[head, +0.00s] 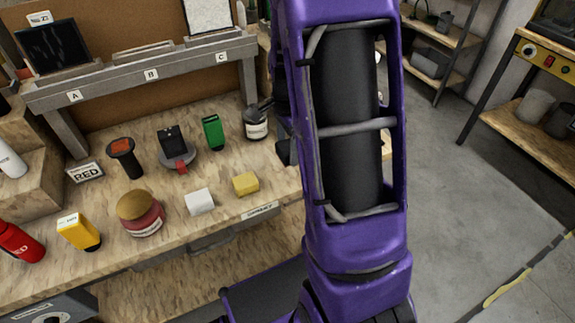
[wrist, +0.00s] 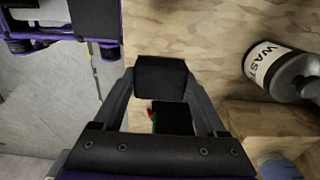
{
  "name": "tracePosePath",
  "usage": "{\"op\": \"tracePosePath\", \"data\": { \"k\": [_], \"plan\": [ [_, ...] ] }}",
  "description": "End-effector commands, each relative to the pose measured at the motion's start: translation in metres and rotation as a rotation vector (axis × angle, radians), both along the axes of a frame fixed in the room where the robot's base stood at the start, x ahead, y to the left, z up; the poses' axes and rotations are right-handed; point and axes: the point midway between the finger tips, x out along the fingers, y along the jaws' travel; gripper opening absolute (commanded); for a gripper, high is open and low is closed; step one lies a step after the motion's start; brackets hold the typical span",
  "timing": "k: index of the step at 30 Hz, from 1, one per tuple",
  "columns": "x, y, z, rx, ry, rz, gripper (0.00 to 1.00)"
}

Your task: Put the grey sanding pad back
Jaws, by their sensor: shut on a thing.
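In the wrist view, my gripper (wrist: 160,82) is shut on a dark block, which I take to be the grey sanding pad (wrist: 160,76). The pad sits between the two fingertips. A second black thing (wrist: 172,118) shows between the fingers beyond it, with small red and green bits beside it; I cannot tell what it is. In the head view my purple arm hides most of the gripper and the pad; only a small dark part shows at the arm's left edge.
A raised shelf (head: 125,76) labelled A, B, C runs behind. A WASTE container (wrist: 275,70) shows in the wrist view.

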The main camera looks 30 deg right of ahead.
Motion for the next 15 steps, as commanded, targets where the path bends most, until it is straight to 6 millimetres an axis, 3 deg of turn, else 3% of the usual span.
{"op": "tracePosePath", "data": {
  "k": [3, 8, 15],
  "plan": [
    [0.0, 0.0, -0.019, 0.0, 0.002, 0.001, 0.3],
    [0.0, 0.0, -0.03, -0.001, 0.0, 0.001, 0.3],
    [0.0, 0.0, -0.061, -0.001, 0.0, 0.001, 0.3]
  ]
}}
